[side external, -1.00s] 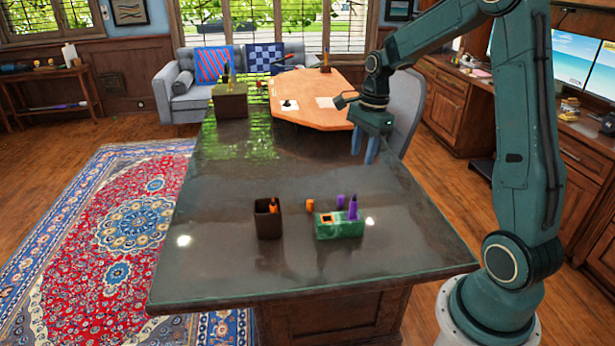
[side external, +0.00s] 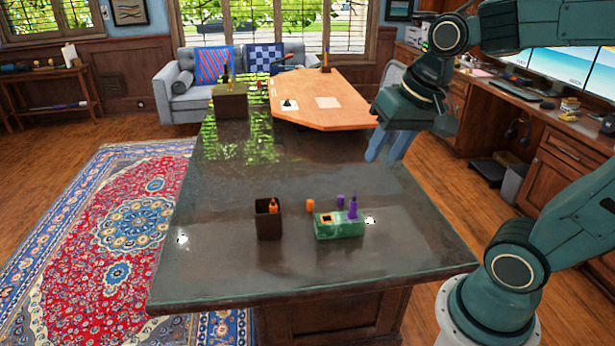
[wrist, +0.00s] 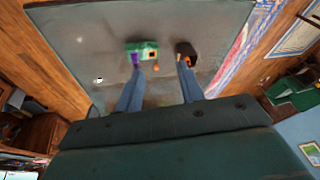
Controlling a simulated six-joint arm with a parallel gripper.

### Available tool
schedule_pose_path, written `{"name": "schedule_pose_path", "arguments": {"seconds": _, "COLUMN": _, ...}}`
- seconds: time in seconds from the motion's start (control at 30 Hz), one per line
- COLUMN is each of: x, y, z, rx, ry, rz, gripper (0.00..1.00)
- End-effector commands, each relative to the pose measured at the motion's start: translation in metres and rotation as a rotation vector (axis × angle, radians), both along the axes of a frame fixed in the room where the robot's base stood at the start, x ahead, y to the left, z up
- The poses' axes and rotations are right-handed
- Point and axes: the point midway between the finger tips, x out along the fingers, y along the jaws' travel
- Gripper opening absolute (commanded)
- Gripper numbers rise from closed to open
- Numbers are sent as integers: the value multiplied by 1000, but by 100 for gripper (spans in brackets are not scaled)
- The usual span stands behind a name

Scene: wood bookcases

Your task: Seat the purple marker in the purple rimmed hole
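The purple marker (side external: 352,208) stands upright at the right end of the green block (side external: 340,230) on the dark table. Its lower end is inside the block, and the purple rim around it is hard to make out. An orange-rimmed hole (side external: 326,219) at the block's left end looks empty. In the wrist view the green block (wrist: 149,46) shows beyond my fingers. My gripper (side external: 386,158) is open and empty, high above the table's right side and well apart from the block. Its two fingers also show spread in the wrist view (wrist: 160,68).
A dark cup (side external: 268,226) holding an orange marker (side external: 273,206) stands left of the block. An orange cap (side external: 310,205) and a purple cap (side external: 340,201) sit behind the block. A box (side external: 230,104) stands at the table's far end. The table's middle is clear.

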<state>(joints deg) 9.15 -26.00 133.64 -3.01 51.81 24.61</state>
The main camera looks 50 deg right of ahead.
Motion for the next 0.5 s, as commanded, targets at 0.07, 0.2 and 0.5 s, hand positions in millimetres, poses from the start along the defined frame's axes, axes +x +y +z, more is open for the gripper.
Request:
{"name": "schedule_pose_path", "arguments": {"seconds": 0.07, "x": -15, "y": 9, "z": 2, "rx": -41, "ry": -31, "rz": 110, "gripper": 38}}
{"name": "schedule_pose_path", "arguments": {"seconds": 0.2, "x": -37, "y": 20, "z": 1, "rx": -112, "ry": -75, "rz": 290, "gripper": 38}}
{"name": "schedule_pose_path", "arguments": {"seconds": 0.5, "x": -61, "y": 29, "z": -3, "rx": -197, "ry": -123, "rz": 491, "gripper": 38}}
